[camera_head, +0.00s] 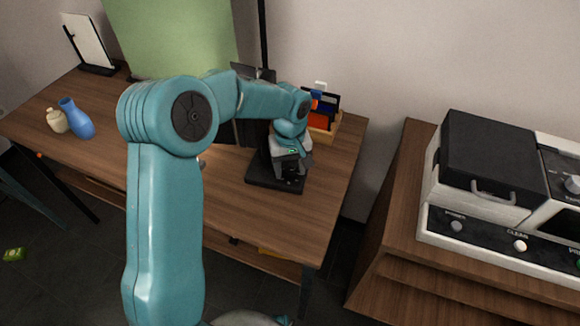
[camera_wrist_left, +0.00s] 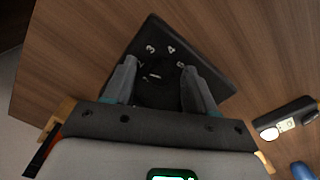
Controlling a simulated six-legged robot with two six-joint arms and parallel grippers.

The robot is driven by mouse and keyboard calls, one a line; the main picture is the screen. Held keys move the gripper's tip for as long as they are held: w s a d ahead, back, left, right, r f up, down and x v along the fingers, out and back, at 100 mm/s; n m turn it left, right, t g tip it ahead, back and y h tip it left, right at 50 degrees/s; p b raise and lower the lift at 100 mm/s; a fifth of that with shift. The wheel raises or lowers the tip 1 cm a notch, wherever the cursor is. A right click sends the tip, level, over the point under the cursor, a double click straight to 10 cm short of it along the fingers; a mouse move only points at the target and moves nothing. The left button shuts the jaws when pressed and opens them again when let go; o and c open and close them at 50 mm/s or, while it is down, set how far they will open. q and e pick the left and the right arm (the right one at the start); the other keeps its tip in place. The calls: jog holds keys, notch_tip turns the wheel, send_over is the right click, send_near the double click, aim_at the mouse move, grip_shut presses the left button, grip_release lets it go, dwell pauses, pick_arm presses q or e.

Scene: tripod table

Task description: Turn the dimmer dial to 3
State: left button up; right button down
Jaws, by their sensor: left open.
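The dimmer's black base plate (camera_head: 262,175) lies on the wooden table under my left gripper (camera_head: 290,172). In the left wrist view the plate (camera_wrist_left: 213,78) carries white numerals; 3 and 4 are readable, others are partly hidden by the fingers. The dark round dial (camera_wrist_left: 158,82) shows a short light mark on its face. My left gripper (camera_wrist_left: 160,66) is open, one finger on each side of the dial. I cannot tell whether the fingers touch it. My right gripper is not in view.
A wooden organizer (camera_head: 332,128) with coloured cards stands just behind the dimmer. A black-and-white machine (camera_head: 478,190) sits on a separate wooden cabinet at right. The table's front right is clear.

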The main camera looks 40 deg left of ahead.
pick_arm(q)
grip_shut()
jog(key=m, duration=0.4)
jog(key=shift+r+p, duration=0.1)
jog(key=shift+p, duration=0.25)
jog(key=m, duration=0.4)
jog(key=shift+m+p, duration=0.3)
jog(key=shift+p, duration=0.05)
dwell(0.4)
grip_release()
